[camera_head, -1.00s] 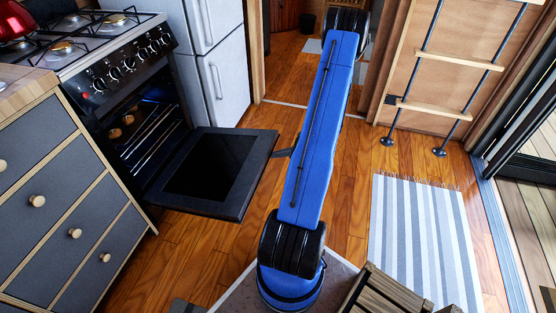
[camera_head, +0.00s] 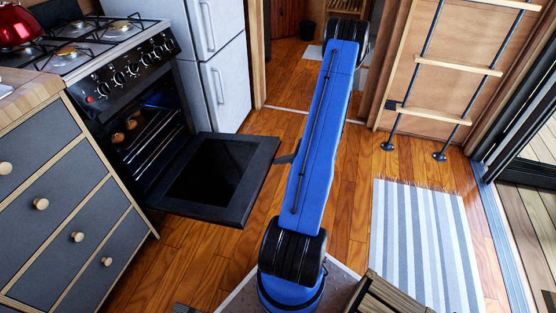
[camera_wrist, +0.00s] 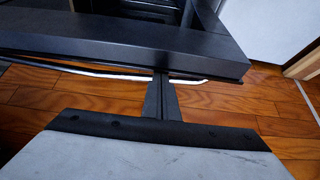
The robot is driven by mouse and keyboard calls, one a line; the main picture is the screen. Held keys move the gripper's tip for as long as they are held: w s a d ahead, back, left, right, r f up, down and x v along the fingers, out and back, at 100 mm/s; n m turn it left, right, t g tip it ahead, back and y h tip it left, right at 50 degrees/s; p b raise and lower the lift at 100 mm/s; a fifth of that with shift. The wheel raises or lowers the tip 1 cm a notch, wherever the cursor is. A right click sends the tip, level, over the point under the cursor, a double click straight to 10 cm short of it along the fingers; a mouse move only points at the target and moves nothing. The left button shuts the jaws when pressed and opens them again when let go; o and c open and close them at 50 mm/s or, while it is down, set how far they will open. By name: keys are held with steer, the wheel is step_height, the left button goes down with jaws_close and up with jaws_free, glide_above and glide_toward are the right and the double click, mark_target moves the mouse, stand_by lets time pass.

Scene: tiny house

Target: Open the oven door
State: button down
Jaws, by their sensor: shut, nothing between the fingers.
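The oven (camera_head: 137,118) stands at the left in the head view, with its cavity and lit racks showing. Its door (camera_head: 214,178) is swung down and lies about level, dark glass facing up. In the wrist view the door's dark edge (camera_wrist: 130,42) crosses the top, with a pale handle bar (camera_wrist: 95,72) under it. My gripper (camera_wrist: 163,82) is shut and empty, its fingertips at the door's edge beside the handle bar.
A grey drawer cabinet (camera_head: 60,195) stands left of the oven, and a white fridge (camera_head: 218,65) behind it. A red kettle (camera_head: 18,27) sits on the stove. A striped rug (camera_head: 425,240) and a ladder (camera_head: 440,110) are at the right. Wooden floor around the door is clear.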

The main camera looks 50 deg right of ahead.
steer(key=f+v, duration=0.1)
steer(key=v, duration=0.8)
steer(key=shift+s+d, duration=0.25)
steer(key=shift+s, duration=0.3)
steer(key=shift+r, duration=0.1)
